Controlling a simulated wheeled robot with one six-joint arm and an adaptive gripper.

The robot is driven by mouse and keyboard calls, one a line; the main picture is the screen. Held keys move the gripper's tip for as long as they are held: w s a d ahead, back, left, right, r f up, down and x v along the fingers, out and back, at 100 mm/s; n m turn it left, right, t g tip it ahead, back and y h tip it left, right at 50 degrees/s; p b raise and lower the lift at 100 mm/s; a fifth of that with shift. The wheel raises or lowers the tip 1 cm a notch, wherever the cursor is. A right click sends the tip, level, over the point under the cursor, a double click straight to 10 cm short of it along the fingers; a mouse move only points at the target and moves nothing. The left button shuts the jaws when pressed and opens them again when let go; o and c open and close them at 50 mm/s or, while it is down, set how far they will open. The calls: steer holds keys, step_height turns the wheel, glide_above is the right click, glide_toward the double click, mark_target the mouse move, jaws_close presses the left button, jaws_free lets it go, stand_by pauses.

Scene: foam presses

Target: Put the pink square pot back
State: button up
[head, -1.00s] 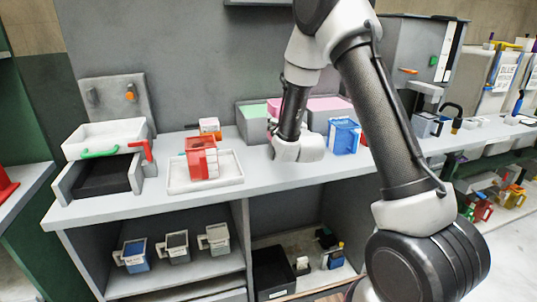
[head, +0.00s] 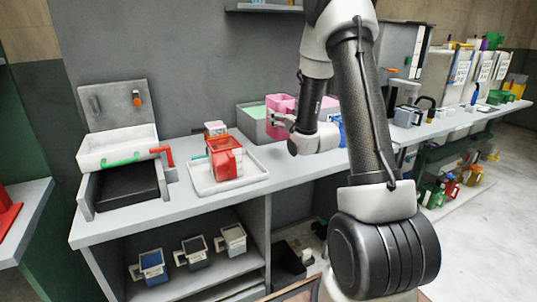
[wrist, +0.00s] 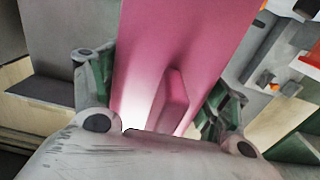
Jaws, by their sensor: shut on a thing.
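The pink square pot (head: 281,101) is in my gripper (head: 284,121), over the bench and in front of a grey box with a light green top panel (head: 252,112). In the wrist view the pot (wrist: 185,45) fills the middle, with its handle-like bar between the fingers of my gripper (wrist: 160,98). The fingers lie on both sides of it. The pot's underside is partly hidden in the head view, so I cannot tell whether it touches the box.
A red pot (head: 226,158) stands on a white tray (head: 202,184) left of my gripper. A blue pot (head: 343,129) is mostly behind my arm. A white basin (head: 118,150) is at the left end. Several pots (head: 193,249) stand on the shelf below.

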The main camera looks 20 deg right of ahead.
mark_target(283, 139)
steer(key=f, duration=0.5)
steer(key=shift+w+d+f, duration=0.1)
steer(key=shift+d+f, duration=0.1)
steer(key=shift+f, duration=2.25)
steer(key=shift+f, duration=0.15)
steer(key=o, duration=1.1)
